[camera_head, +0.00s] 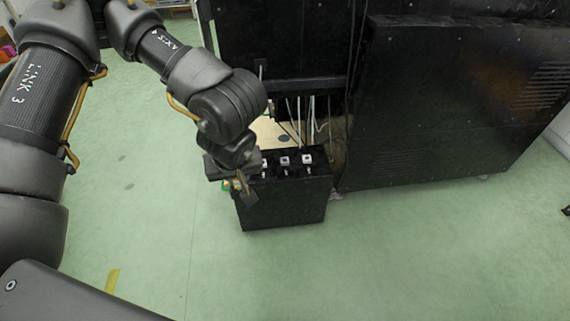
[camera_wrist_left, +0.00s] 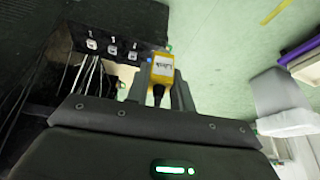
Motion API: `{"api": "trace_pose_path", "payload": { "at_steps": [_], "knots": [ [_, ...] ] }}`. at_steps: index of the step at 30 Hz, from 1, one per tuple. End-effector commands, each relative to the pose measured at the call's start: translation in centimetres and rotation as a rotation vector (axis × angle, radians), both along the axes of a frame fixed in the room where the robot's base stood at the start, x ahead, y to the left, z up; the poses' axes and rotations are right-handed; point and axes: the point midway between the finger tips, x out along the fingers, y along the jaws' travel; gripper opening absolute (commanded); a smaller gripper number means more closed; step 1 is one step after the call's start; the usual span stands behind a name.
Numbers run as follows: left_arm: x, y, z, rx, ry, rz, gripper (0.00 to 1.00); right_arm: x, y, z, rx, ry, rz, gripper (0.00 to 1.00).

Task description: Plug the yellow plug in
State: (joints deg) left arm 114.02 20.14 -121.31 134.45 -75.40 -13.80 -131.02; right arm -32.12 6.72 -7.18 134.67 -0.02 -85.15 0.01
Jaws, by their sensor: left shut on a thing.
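The yellow plug (camera_wrist_left: 162,70) has a white label and a dark cable end towards the wrist. My left gripper (camera_wrist_left: 160,80) is shut on it, one finger on each side. In the head view my left gripper (camera_head: 242,186) is at the left end of a black box (camera_head: 284,203), and the plug is mostly hidden there. The box has a row of white sockets (camera_head: 285,160) on top; they also show in the wrist view (camera_wrist_left: 113,50), to the left of the plug. Whether the plug touches the box cannot be told. My right gripper is out of view.
A large black cabinet (camera_head: 450,110) stands behind and right of the box. Several pale cables (camera_head: 301,113) hang behind the box. The green floor (camera_head: 400,255) in front and to the right is clear.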

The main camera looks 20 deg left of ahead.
Motion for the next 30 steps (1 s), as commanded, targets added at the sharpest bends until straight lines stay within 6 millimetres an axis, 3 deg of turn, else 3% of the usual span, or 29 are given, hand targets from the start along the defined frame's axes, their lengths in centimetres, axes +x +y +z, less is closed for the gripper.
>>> {"api": "trace_pose_path", "payload": {
  "at_steps": [17,30],
  "knots": [
    [0.1,0.0,0.1,-0.001,0.003,-0.013,0.05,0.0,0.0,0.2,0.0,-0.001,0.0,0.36],
    [2.5,0.0,2.6,-0.007,0.004,-0.451,0.05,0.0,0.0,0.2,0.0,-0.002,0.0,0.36]
  ]
}}
